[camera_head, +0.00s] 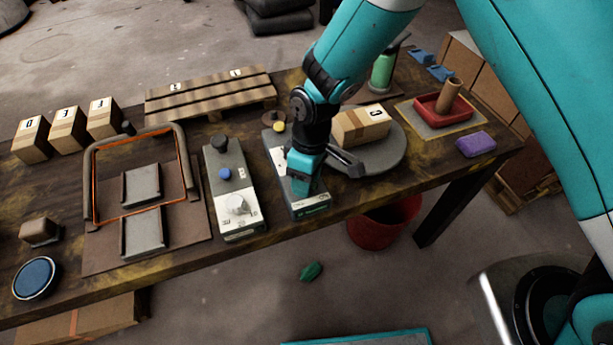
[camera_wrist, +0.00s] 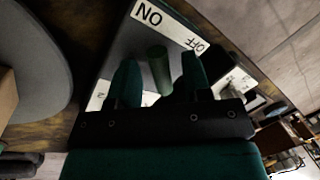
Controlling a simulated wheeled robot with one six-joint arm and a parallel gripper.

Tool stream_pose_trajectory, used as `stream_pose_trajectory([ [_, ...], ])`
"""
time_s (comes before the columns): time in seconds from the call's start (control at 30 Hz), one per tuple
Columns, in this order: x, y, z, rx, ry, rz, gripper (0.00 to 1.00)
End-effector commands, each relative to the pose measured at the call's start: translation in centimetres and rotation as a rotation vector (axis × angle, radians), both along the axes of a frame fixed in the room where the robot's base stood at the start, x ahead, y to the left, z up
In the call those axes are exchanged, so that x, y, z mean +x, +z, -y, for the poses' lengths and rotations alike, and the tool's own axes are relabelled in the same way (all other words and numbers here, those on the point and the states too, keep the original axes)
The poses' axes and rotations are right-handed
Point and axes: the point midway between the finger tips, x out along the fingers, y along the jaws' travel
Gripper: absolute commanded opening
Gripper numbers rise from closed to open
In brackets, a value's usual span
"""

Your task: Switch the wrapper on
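The wrapper's round grey turntable (camera_head: 385,155) carries a cardboard box (camera_head: 362,125). Beside it on the left is a narrow grey control box (camera_head: 277,150) with a yellow button at its far end and a white label at its near end. In the wrist view the white plate (camera_wrist: 172,24) reads ON and OFF, upside down. A dark green cylindrical switch lever (camera_wrist: 159,70) stands near it. My gripper (camera_head: 303,188) is low over the near end of this control box. In the wrist view its fingers (camera_wrist: 160,82) are open, one on each side of the lever, with visible gaps.
Left of it stands another grey control box (camera_head: 222,172) with a blue button and pale dial. A wire-framed sealer (camera_head: 110,230), lettered boxes (camera_head: 67,130) and a pallet (camera_head: 210,92) share the table. A red tray (camera_head: 427,108) is at right; a red bin (camera_head: 385,222) stands below.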

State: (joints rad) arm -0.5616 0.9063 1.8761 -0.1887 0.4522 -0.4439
Motion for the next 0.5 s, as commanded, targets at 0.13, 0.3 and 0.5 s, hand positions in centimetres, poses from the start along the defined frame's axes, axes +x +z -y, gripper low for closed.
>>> stream_pose_trajectory([
  [0.13, 0.2, 0.5, 0.0, 0.002, -0.001, 0.002, 0.45],
  [0.3, 0.7, 3.1, 0.2, 0.004, -0.001, 0.005, 0.45],
  [0.5, 1.6, 8.1, 0.7, 0.004, -0.002, 0.007, 0.45],
])
